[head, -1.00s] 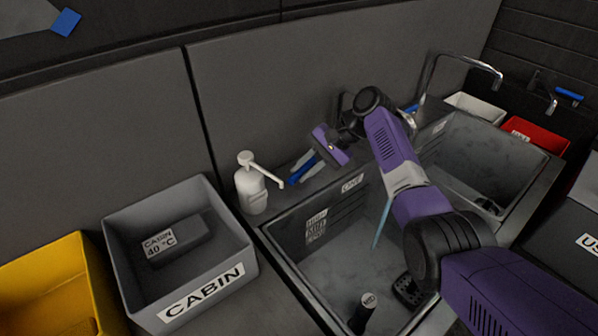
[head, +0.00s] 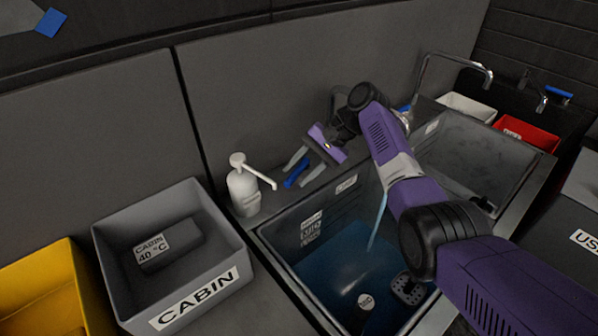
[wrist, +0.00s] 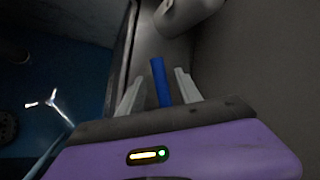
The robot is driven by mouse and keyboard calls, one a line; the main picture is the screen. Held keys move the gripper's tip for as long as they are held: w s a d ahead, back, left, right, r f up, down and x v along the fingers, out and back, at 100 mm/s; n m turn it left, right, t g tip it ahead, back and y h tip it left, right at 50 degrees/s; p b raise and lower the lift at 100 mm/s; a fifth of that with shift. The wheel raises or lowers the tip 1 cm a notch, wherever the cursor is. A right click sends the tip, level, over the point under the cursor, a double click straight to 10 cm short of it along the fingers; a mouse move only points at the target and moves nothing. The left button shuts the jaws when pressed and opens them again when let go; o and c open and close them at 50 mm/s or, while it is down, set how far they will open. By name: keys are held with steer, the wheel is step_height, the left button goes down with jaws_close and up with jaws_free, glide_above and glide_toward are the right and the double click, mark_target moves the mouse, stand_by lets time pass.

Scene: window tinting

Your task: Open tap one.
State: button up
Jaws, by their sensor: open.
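The blue lever of tap one (head: 296,175) sits on the ledge behind the left basin. In the wrist view the blue lever (wrist: 161,82) lies between my gripper's two pale fingers. My gripper (head: 303,168) is open around the lever, and I cannot tell whether either finger touches it. The label on the basin (head: 346,184) marks it as ONE. A stream of water (head: 378,222) falls into the left basin (head: 285,222), which holds bluish water. My arm hides most of the tap's spout.
A white soap dispenser (head: 243,190) stands left of the lever. A grey CABIN bin (head: 215,290) and a yellow bin (head: 75,290) are further left. A second basin (head: 470,150), a white bin (head: 468,106) and a red bin (head: 530,133) are at the right.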

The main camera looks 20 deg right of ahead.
steer(key=v, duration=0.7)
steer(key=shift+d+r+b, duration=0.15)
steer(key=shift+r+b, duration=0.05)
steer(key=shift+b, duration=0.2)
